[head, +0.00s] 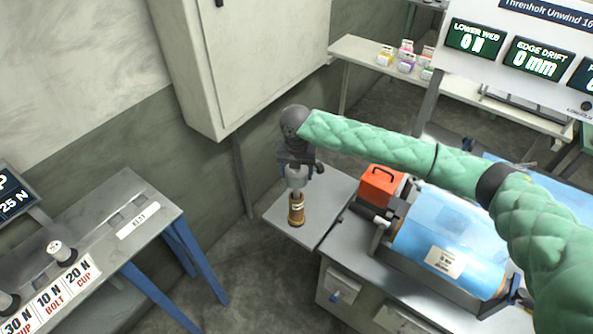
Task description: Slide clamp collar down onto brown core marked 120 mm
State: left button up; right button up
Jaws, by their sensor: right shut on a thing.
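My right gripper (296,180) points down from the upper right, directly above the core. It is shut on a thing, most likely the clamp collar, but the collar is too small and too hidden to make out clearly. A pale grey piece shows between the dark gripper body and the core's top. I cannot tell whether it touches the core. My left gripper is out of view.
A red-orange box (381,186) and a blue film roll (450,237) lie right of the core. The side table's front (318,236) is clear.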

aim_at(297, 180)
jog(key=shift+f, duration=0.2)
dwell(0.4)
jog(key=shift+f+b, duration=0.9)
jog(key=shift+f, duration=1.35)
jog(key=shift+d+f+b, duration=0.15)
jog(key=shift+f+b, duration=0.4)
jog(key=shift+f, duration=0.4)
jog(key=shift+r+p, duration=0.3)
jog(key=shift+r, duration=0.05)
jog(key=shift+r+p, duration=0.6)
jog(key=shift+r, duration=0.25)
jog(key=shift+r+p, duration=1.15)
jog(key=shift+r, duration=0.55)
jog(key=shift+p, duration=0.5)
dwell(0.8)
